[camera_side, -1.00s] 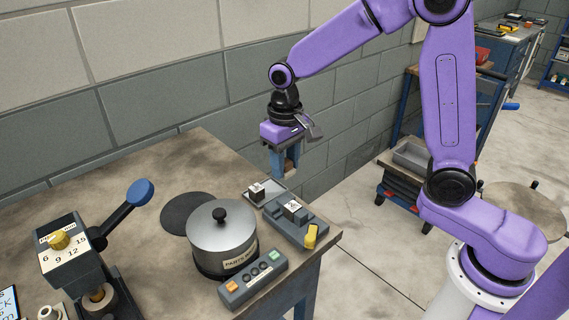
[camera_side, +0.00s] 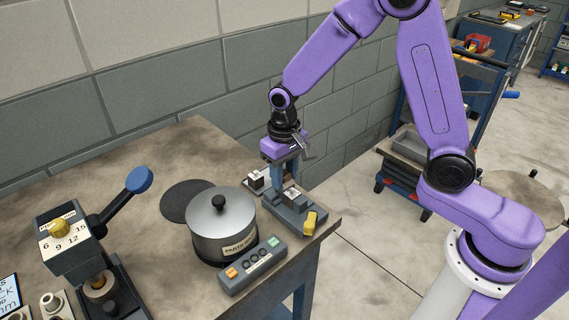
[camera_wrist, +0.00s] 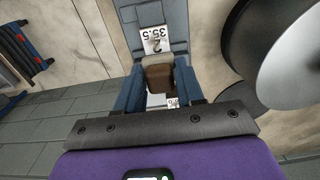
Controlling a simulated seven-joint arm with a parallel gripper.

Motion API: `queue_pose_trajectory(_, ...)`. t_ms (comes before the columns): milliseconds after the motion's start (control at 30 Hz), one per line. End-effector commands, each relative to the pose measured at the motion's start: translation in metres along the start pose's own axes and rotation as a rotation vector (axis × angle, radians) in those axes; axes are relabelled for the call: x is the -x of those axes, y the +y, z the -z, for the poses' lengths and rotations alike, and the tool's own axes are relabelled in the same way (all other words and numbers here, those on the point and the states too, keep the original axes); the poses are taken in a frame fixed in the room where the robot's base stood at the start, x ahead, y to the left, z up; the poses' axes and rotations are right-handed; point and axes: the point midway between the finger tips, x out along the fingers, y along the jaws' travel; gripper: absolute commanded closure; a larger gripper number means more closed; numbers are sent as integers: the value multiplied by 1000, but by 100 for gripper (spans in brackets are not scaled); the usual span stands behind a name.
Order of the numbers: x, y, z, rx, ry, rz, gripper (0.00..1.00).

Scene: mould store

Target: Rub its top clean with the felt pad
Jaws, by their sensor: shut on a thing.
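My gripper (camera_side: 279,178) points down over the back right corner of the bench. In the wrist view, its blue fingers (camera_wrist: 159,90) are shut on a brown and grey block, which looks like the felt pad (camera_wrist: 158,76). A metal block (camera_side: 292,195) with a white label sits in a blue-grey fixture (camera_side: 305,222) just below and beside the fingers. It also shows in the wrist view (camera_wrist: 151,42), its label reading 2 and 35.5, just beyond the pad. I cannot tell whether pad and block touch. A second small labelled block (camera_side: 257,181) stands to the left, behind the fixture.
A lidded metal pot (camera_side: 222,230) stands left of the fixture, with a dark round mat (camera_side: 187,201) behind it. A button box (camera_side: 252,264) lies in front. A press with a blue-knobbed lever (camera_side: 139,180) is at the left. The wall is close behind.

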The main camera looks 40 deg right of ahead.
Motion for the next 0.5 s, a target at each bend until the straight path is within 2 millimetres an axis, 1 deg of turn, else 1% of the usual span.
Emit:
queue_pose_trajectory(33,-11,1,-1,0,-7,-3,87)
queue_pose_trajectory(67,-12,0,-3,1,-6,-2,86)
queue_pose_trajectory(100,-11,0,-7,2,-3,-1,91)
queue_pose_trajectory(500,-11,0,-42,1,-4,-2,91)
